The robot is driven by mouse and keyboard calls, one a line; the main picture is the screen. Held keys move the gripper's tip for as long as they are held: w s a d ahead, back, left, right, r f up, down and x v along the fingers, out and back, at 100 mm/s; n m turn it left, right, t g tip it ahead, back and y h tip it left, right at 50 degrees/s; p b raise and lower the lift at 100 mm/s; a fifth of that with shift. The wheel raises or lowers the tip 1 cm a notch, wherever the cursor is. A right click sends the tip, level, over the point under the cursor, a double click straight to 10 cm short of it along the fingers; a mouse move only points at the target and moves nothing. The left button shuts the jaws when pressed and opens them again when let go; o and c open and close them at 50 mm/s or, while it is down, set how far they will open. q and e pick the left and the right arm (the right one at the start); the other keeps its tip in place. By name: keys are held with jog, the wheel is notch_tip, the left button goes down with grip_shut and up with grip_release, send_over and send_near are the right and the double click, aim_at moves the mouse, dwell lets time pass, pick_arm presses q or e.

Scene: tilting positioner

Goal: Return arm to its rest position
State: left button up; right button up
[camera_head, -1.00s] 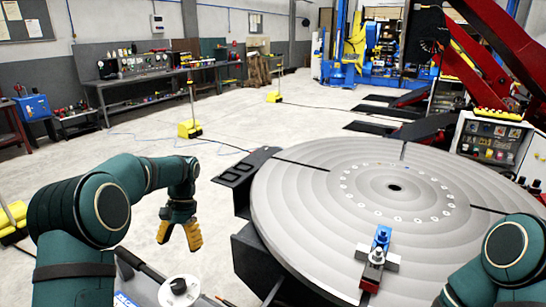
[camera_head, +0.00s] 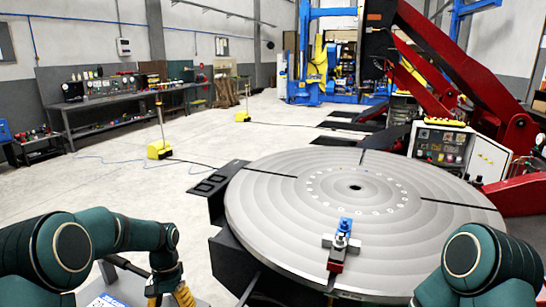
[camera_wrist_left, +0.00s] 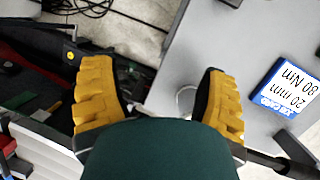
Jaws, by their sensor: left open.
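My left arm (camera_head: 100,245) comes in at the lower left of the head view. Its yellow-fingered gripper (camera_head: 170,297) points down at the bottom edge, partly cut off. In the left wrist view the left gripper (camera_wrist_left: 160,105) has its two fingers spread apart, with nothing between them. It is above a grey surface (camera_wrist_left: 210,60). My right arm (camera_head: 480,265) shows at the lower right of the head view; its gripper is out of view.
The round grey positioner table (camera_head: 270,215) fills the middle right, with a blue and red clamp (camera_head: 340,243) near its front.

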pick_arm(q)
jog(key=s+d+f+n+t+h+b, duration=0.1)
jog(key=s+d+f+b, duration=0.1)
jog(key=s+d+f, duration=0.55)
jog(key=s+d+f+t+h+b, duration=0.15)
jog(key=d+f, duration=0.25)
jog(key=f, duration=0.6)
jog(key=s+d+f+n+t+b, duration=0.1)
jog(key=s+d+f, duration=0.1)
jog(key=s, duration=0.3)
jog(key=s+d+f+n+t+b, duration=0.1)
jog(key=s+d+f, duration=0.1)
jog(key=s, duration=0.4)
jog(key=shift+s+d+n+t+h, duration=0.25)
jog(key=shift+n+t+h, duration=0.1)
jog(key=shift+n+h, duration=0.1)
